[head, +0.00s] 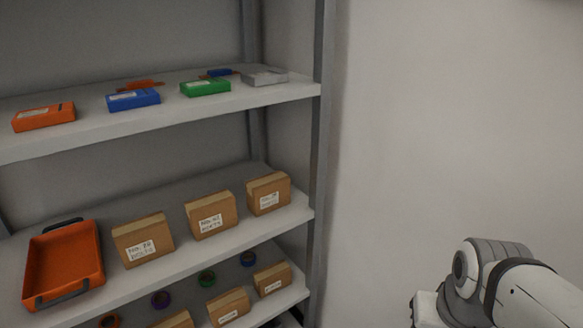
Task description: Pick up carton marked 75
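Three brown cartons with white labels stand in a row on the middle shelf: a left one (143,239), a middle one (211,214) and a right one (268,193). More cartons show partly on the shelf below, among them one (228,306) and another at its right (272,278). The labels read "No." and a number, but the digits are too small and blurred for me to tell which is 75. Part of my arm shows at the lower right, apart from the shelves. My gripper's fingers are out of view.
An orange tray (64,262) with dark handles lies left of the cartons. The upper shelf holds orange (44,117), blue (133,99), green (205,88) and grey (264,77) boxes. Coloured rings lie on the lower shelf. A grey post (319,150) bounds the shelves at right.

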